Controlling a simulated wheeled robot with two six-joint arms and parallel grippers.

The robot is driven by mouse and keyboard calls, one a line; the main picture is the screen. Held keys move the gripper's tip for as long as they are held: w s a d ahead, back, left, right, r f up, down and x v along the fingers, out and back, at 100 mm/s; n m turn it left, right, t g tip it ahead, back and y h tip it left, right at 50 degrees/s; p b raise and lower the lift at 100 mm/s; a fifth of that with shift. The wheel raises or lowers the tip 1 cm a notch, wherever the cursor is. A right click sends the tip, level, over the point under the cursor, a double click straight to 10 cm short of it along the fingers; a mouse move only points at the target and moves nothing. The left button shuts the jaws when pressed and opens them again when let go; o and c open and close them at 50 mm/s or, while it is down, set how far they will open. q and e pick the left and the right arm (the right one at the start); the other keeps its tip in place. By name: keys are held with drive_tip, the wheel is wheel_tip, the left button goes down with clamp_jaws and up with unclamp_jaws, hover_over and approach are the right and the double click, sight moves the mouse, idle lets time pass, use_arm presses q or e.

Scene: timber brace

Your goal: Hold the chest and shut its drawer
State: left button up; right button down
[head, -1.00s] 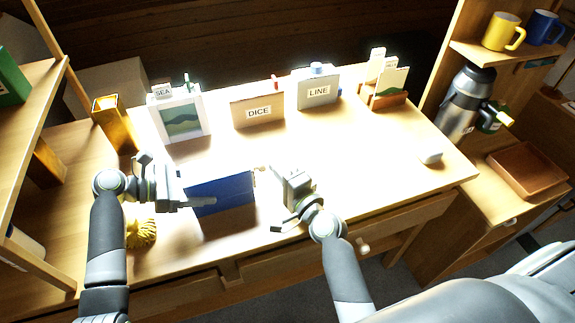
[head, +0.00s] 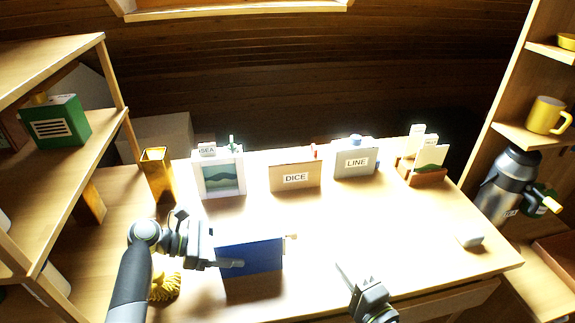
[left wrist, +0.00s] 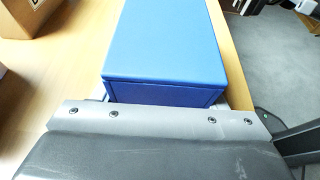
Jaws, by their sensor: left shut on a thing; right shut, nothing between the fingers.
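The blue chest (head: 252,256) stands on the desk near its front edge. My left gripper (head: 228,263) is shut on the chest's left end. The left wrist view shows the chest's blue top (left wrist: 165,40) just beyond the gripper; the fingertips are hidden there. A small pale knob (head: 291,237) sticks out at the chest's right end, close to the blue side; I cannot tell whether a narrow gap is left at the drawer. My right gripper (head: 346,270) is shut and empty, apart from the chest, to its right.
A yellow brush-like thing (head: 165,287) lies beside my left arm. A picture frame (head: 219,175), the DICE box (head: 296,177), the LINE box (head: 356,163) and a card holder (head: 423,172) line the back. A white object (head: 469,240) is at right. The middle desk is clear.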

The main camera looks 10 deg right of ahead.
use_arm(q)
drive_tip(key=o, duration=1.2)
drive_tip(key=shift+a, duration=0.1)
